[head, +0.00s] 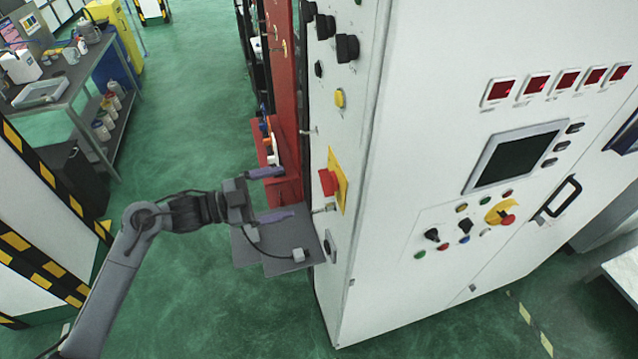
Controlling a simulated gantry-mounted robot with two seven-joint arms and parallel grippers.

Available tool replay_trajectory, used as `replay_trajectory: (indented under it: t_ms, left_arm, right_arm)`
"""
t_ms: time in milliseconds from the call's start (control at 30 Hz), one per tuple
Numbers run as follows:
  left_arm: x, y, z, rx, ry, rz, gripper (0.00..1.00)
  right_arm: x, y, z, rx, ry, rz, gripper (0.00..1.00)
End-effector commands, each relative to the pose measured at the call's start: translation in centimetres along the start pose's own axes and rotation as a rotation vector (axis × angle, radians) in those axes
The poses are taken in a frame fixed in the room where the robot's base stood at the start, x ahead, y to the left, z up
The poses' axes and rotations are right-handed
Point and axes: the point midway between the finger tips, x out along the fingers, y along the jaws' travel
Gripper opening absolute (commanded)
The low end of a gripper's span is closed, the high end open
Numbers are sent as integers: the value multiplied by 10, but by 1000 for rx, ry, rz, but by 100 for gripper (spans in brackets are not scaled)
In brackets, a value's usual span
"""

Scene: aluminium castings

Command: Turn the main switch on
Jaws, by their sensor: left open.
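A red switch knob (327,183) on a yellow plate (339,180) sits on the narrow left side of a white control cabinet (400,130). A second red-and-yellow control (503,213) is on the cabinet's wide front; I cannot tell from labels which is the main switch. My left gripper (285,193) is open and empty, its two purple fingers spread and pointing right at the side-face knob. Its fingertips are short of the knob and appear apart from it. The knob's setting cannot be read. My right gripper is not in view.
Several black knobs (347,47) and a yellow button (340,98) are above the plate on the side face. A grey shelf (268,262) lies below my gripper, and a red frame (284,100) stands behind it. A workbench (75,75) is at upper left. Green floor is open between.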

Motion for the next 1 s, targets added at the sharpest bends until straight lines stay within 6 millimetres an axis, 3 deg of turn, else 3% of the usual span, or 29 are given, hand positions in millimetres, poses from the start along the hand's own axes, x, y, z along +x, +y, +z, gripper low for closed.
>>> replay_trajectory:
  t_ms: [500,700,1000]
  left_arm:
    - [78,-1,-2,-2,2,0,94]
    - [93,0,-1,0,0,0,94]
    - [96,1,0,0,0,0,94]
  right_arm:
    - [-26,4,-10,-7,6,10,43]
    - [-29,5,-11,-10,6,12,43]
    - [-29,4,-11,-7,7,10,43]
